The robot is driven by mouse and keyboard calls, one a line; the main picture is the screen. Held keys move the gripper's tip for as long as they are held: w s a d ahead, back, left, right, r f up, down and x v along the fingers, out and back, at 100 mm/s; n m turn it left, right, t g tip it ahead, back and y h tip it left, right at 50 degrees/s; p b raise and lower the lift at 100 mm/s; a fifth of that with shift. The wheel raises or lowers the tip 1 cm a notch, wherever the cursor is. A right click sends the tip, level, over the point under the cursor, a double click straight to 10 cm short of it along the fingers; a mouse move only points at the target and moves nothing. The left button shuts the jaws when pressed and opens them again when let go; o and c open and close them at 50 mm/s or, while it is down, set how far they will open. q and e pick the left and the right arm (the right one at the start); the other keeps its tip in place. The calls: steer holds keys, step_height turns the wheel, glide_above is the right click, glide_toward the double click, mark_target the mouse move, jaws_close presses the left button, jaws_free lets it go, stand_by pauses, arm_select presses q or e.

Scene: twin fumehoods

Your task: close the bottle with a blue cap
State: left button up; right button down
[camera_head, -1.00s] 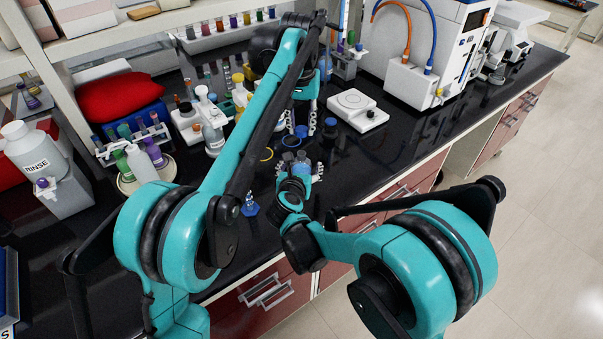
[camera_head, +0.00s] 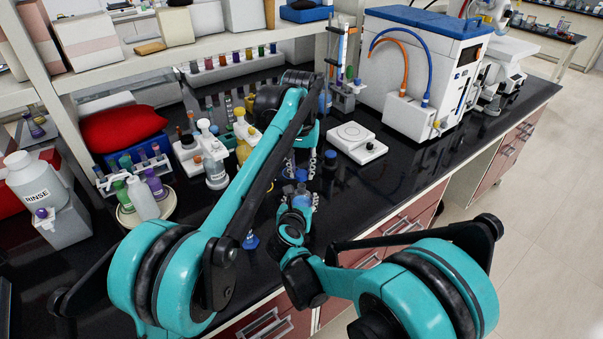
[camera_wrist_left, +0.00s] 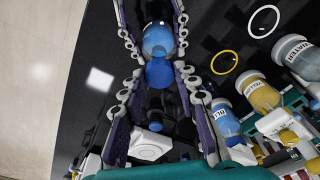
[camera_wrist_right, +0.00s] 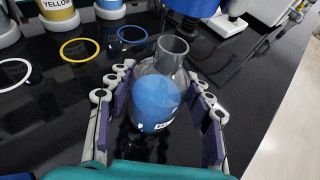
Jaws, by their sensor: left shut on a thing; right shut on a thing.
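The clear bottle (camera_wrist_right: 157,98) holds blue liquid and stands upright with its neck open in the right wrist view. My right gripper (camera_wrist_right: 157,88) is shut around its body; the bottle also shows small in the head view (camera_head: 302,198). The blue cap (camera_wrist_left: 158,72) is between the fingertips of my left gripper (camera_wrist_left: 158,82), which is shut on it. In the right wrist view the cap (camera_wrist_right: 193,7) is above and beyond the bottle neck, apart from it. In the head view my left gripper (camera_head: 301,168) is just behind the bottle.
A yellow ring (camera_wrist_right: 80,49) and a white ring (camera_wrist_right: 12,74) lie on the black bench, with a blue ring (camera_wrist_right: 132,34) behind. Labelled bottles, including a yellow one (camera_wrist_left: 262,96), stand nearby. A white balance (camera_head: 355,142) is behind at right.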

mark_target(302, 201)
arm_select(q)
steer(key=shift+f, duration=0.55)
steer(key=shift+f, duration=0.9)
steer(key=shift+f, duration=0.55)
